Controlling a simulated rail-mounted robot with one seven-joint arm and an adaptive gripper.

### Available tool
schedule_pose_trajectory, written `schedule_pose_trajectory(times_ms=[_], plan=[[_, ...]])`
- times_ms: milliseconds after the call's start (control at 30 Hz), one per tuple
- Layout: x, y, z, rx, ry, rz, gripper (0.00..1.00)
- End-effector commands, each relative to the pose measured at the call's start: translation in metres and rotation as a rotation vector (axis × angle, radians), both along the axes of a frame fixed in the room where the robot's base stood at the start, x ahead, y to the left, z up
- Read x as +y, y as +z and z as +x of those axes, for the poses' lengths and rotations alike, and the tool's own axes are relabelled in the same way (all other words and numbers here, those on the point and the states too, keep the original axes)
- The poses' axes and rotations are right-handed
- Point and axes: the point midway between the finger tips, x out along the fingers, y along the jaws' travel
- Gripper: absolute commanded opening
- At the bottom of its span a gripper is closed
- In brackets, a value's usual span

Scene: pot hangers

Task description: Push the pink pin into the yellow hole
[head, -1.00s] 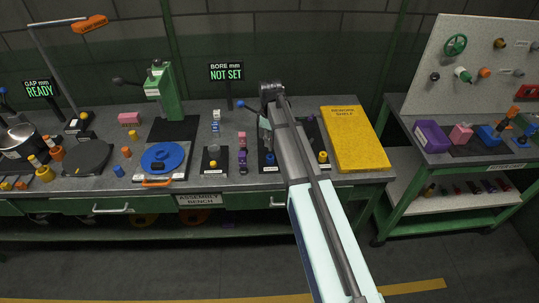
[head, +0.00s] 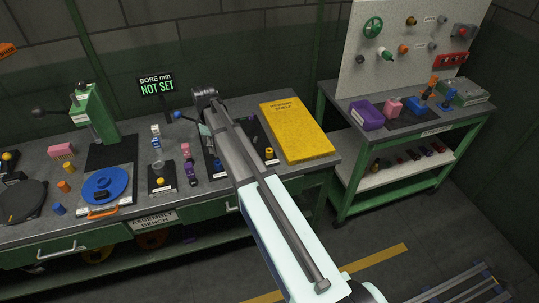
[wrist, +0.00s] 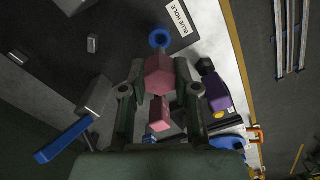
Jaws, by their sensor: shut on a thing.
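In the wrist view, the pink pin (wrist: 159,74) is between the two fingers of my gripper (wrist: 160,88), which is shut on it. A blue ring-shaped hole (wrist: 159,38) lies just beyond the pin, beside a label reading BLUE HOLE. No yellow hole can be made out in the wrist view. In the head view, a small yellow round piece (head: 269,152) sits on a dark plate right of my arm; I cannot tell whether it is the yellow hole. My arm hides the fingertips and the pin in the head view.
A yellow shelf board (head: 297,130) lies right of my arm. Pink and purple pieces (head: 188,165) stand left of it, near a blue disc (head: 104,186). A green press (head: 94,115) stands farther left. A side table (head: 420,122) with bins is at the right.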

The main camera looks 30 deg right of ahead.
Motion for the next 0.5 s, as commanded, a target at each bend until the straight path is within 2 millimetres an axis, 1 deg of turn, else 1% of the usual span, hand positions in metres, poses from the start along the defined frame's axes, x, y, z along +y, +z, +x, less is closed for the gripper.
schedule_pose_trajectory(times_ms=[167, 267, 367, 467, 500], plan=[[0.0, 0.0, 0.0, 0.0, -0.001, 0.0, 0.0], [-0.006, 0.0, 0.0, 0.0, -0.009, 0.0, 0.0], [-0.022, 0.001, -0.001, -0.004, -0.032, 0.0, 0.0], [-0.05, 0.004, -0.004, -0.01, -0.071, 0.0, 0.0], [-0.064, 0.006, -0.005, -0.012, -0.09, -0.001, 0.0]])
